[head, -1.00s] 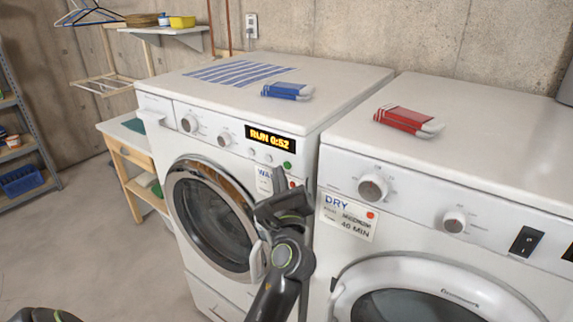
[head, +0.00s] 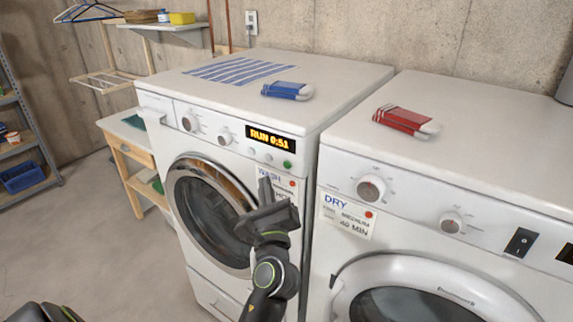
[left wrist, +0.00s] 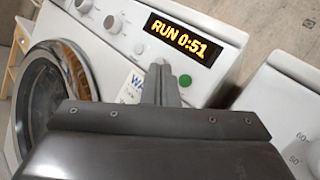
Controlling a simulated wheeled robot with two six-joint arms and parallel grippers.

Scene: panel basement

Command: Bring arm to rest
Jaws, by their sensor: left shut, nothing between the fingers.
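My left gripper (head: 266,190) is shut and empty. In the head view it stands in front of the washer (head: 170,125), just below its control panel, over part of the white WASH label (head: 284,183). In the left wrist view the shut fingers (left wrist: 160,82) point at the panel near the green button (left wrist: 185,80). The washer's display (head: 270,138) reads RUN 0:51; it also shows in the left wrist view (left wrist: 183,39). The washer door (head: 205,212) is closed. My right gripper is not in view.
The dryer (head: 345,165) stands to the right, its door closed. A blue-and-white packet (head: 287,91) and striped cloth (head: 238,71) lie on the washer, a red-and-white packet (head: 405,121) on the dryer. A wooden table (head: 135,160) and open floor (head: 95,240) are at left.

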